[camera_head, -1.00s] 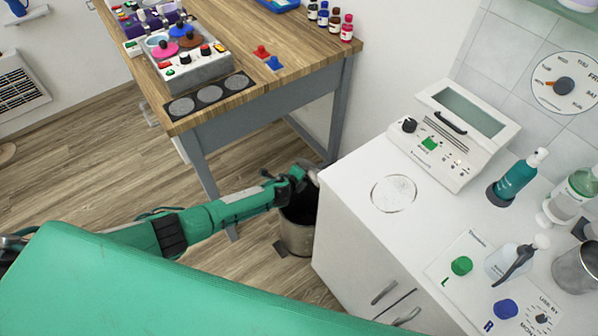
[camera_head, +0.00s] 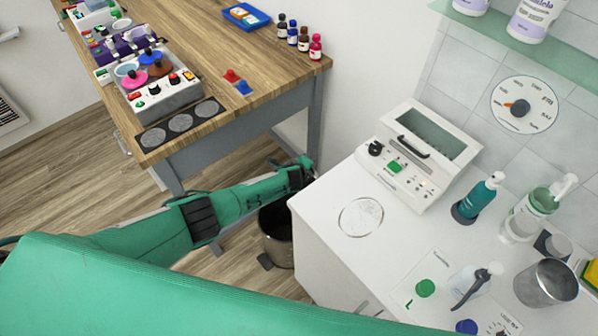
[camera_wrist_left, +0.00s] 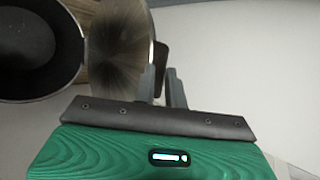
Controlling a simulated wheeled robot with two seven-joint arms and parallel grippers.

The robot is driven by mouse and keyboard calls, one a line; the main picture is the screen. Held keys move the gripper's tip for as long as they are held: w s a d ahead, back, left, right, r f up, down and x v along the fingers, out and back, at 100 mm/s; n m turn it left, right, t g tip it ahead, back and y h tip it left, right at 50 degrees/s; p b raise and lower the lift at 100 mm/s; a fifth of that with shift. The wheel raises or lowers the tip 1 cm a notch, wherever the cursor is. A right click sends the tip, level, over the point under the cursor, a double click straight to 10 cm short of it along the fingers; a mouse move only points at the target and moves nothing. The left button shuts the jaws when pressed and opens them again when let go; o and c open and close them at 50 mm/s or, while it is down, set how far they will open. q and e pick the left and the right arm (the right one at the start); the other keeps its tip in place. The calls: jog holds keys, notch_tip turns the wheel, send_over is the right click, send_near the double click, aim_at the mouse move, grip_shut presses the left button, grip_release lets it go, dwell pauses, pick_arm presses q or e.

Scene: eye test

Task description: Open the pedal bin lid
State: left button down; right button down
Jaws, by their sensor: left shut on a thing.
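The pedal bin (camera_head: 279,250) stands on the floor between the wooden table and the white cabinet. Its dark opening shows, and its pedal (camera_head: 265,262) is at the front left. In the left wrist view the bin's dark inside (camera_wrist_left: 30,45) is at upper left, and the round metal lid (camera_wrist_left: 115,45) stands raised beside it. My left gripper (camera_head: 304,168) is above and behind the opening. In the left wrist view its fingers (camera_wrist_left: 163,85) are shut at the lid's edge. The lid is not clear in the head view. My right gripper is not in view.
The white cabinet (camera_head: 315,235) is close on the bin's right. The wooden table (camera_head: 215,105) and its grey legs are behind and left, near my arm. A wall is behind the gripper. Floor (camera_head: 60,190) is free to the left.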

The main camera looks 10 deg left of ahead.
pick_arm(q)
jog(key=shift+w+d+r+b, duration=0.2)
jog(key=shift+w+d+b, duration=0.2)
jog(key=shift+w+d, duration=0.7)
jog(key=shift+a, duration=0.1)
jog(key=c, duration=1.6)
grip_release()
jog(key=shift+w, duration=0.1)
jog(key=shift+s+a+r+p, duration=0.1)
jog(key=shift+s+r+p, duration=0.3)
jog(key=shift+p, duration=0.1)
jog(key=shift+p+v, duration=1.85)
jog(key=shift+v, duration=3.55)
jog(key=shift+s+f, duration=0.1)
